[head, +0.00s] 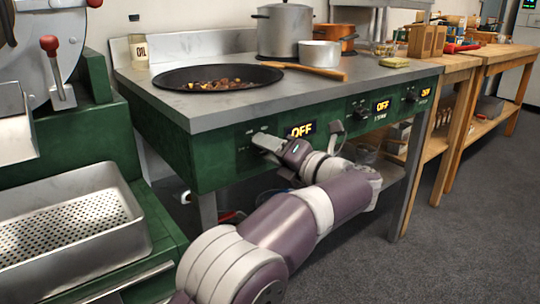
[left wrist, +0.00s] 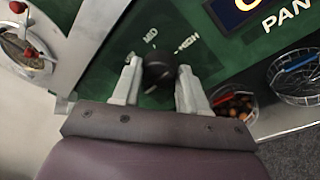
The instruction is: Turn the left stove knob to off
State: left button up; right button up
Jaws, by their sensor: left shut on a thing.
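The left stove knob is a round black knob (left wrist: 159,68) on the green front panel, seen between my two finger pads in the left wrist view. My left gripper (head: 268,146) is at the panel and shut on this knob; it also shows in the left wrist view (left wrist: 158,80). In the head view the gripper largely hides the knob. The display (head: 300,129) to the right of the knob reads OFF in yellow. My right gripper is not in view.
A wide dark pan (head: 218,78) with chestnuts sits on the grey stovetop, near a large pot (head: 284,32) and a smaller one (head: 320,54). Two more displays (head: 382,105) with knobs stand to the right. A perforated metal tray (head: 70,225) is at the left.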

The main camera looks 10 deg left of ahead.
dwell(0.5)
pick_arm(q)
jog(key=o, duration=1.1)
jog(key=shift+c, duration=0.2)
jog(key=p+v, duration=0.5)
jog(key=v, duration=0.7)
jog(key=shift+s+d, duration=0.15)
jog(key=shift+d, duration=0.15)
